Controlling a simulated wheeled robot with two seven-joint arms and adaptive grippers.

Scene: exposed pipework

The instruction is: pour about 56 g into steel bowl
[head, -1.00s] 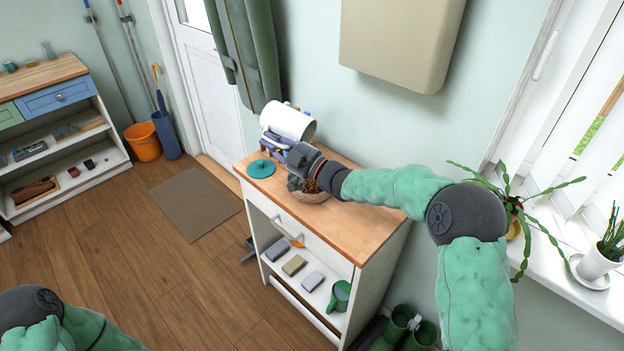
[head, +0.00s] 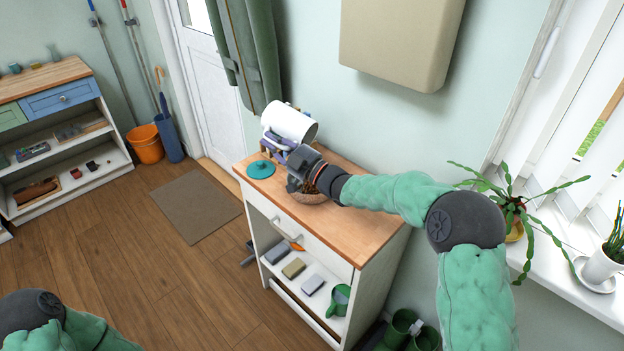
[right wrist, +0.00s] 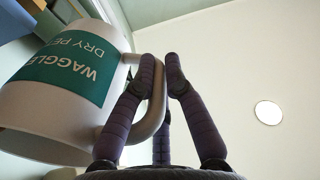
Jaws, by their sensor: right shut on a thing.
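My right gripper (head: 284,143) is shut on the handle of a white container (head: 290,121), held above the wooden worktop of a cabinet. The right wrist view shows the fingers (right wrist: 162,72) at the handle and the container (right wrist: 50,110) with a teal label reading "WAGGLE… DRY PE…". In the head view the container lies tipped well over on its side. A round bowl (head: 309,198) with brown contents sits on the worktop, partly hidden behind my right wrist. I cannot tell its metal, or whether anything is flowing. My left gripper is out of view.
A teal disc (head: 261,169) lies on the worktop (head: 345,222) left of the bowl. The worktop's front right is clear. A beige box (head: 400,40) hangs on the wall above; plants stand on the sill at right.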

